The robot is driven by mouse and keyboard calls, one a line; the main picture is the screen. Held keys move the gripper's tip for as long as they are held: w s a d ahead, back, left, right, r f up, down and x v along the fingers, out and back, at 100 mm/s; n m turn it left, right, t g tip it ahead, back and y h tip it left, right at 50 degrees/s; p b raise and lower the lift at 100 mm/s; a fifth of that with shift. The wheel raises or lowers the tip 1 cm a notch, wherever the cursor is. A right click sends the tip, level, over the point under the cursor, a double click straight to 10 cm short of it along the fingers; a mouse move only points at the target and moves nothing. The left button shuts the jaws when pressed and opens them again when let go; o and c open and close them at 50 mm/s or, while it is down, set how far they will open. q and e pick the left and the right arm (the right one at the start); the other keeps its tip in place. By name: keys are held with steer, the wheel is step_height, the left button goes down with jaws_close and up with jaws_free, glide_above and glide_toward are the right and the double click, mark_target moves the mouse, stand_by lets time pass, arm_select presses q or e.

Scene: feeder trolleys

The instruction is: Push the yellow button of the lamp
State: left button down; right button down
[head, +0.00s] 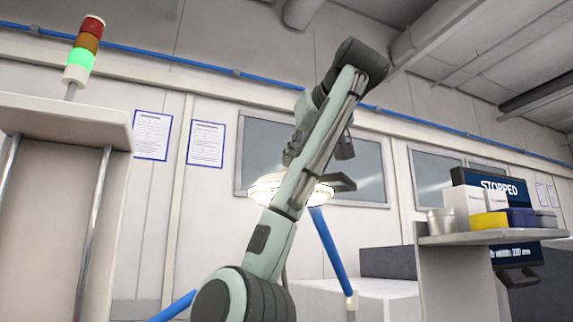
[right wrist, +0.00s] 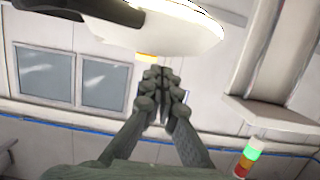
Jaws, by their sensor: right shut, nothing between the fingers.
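The lamp (head: 266,186) has a round, glowing white head with a dark bracket (head: 342,184) on its right side, partly hidden behind my right arm in the head view. In the right wrist view, which is upside down, the lamp head (right wrist: 185,35) fills the top. The yellow button (right wrist: 147,57) shows as a small strip at the lamp's edge, just beyond my fingertips. My right gripper (right wrist: 158,73) is shut and empty, close to the button; I cannot tell whether they touch. In the head view the right gripper (head: 290,157) is just above the lamp. My left gripper is out of view.
A blue pole (head: 334,252) slants below the lamp. At the left a stack light (head: 82,50) with its green lit stands on a beige cabinet (head: 60,115). At the right a shelf (head: 492,237) holds boxes and tins, near a screen (head: 478,178) reading STOPPED.

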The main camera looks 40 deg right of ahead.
steer(key=shift+v, duration=1.4)
steer(key=shift+d+r, duration=0.1)
